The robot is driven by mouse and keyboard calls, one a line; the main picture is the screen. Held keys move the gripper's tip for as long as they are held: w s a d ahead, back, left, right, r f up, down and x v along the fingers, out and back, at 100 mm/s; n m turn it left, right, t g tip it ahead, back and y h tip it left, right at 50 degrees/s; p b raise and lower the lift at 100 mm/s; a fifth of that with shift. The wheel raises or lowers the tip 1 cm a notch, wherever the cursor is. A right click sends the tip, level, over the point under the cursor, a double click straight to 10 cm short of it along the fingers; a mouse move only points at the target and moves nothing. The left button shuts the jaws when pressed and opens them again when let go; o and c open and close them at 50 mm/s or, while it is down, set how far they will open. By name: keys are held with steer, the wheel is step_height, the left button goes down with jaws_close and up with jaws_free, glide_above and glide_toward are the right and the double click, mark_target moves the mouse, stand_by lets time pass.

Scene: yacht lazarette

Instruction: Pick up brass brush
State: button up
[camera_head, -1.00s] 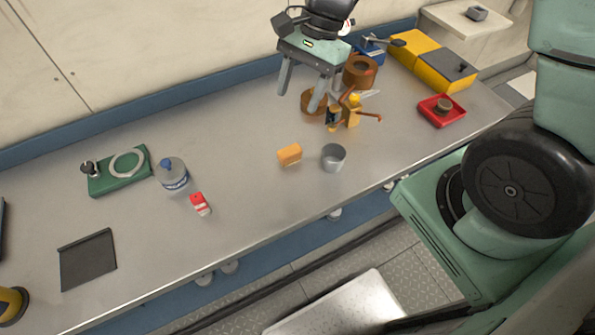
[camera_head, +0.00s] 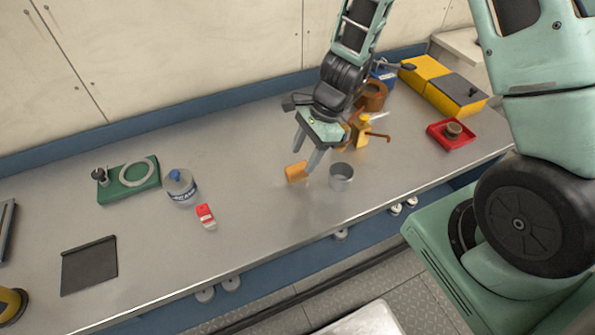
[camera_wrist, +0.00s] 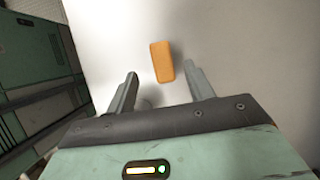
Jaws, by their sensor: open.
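No bristles show clearly, so I cannot tell for sure which thing is the brass brush. A small orange block (camera_head: 296,172) lies on the grey metal bench top, left of a grey metal cup. My gripper (camera_head: 305,158) is low over this block, pointing down, its fingers apart and empty. One finger partly covers the block's right side in the head view. In the wrist view the whole orange block (camera_wrist: 161,62) shows between and just beyond the fingertips, slightly tilted; I see no contact.
The metal cup (camera_head: 341,176) stands close to the right of my gripper. A yellow bottle (camera_head: 362,130) and brown copper-coloured items (camera_head: 372,95) stand behind. A red tray (camera_head: 450,134) is at right. A clear bottle (camera_head: 181,186) and red-white item (camera_head: 206,216) lie left, with bare bench between.

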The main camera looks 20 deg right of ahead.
mark_target(298, 166)
steer(key=shift+x, duration=2.6)
steer(key=shift+w, duration=0.2)
steer(key=c, duration=1.1)
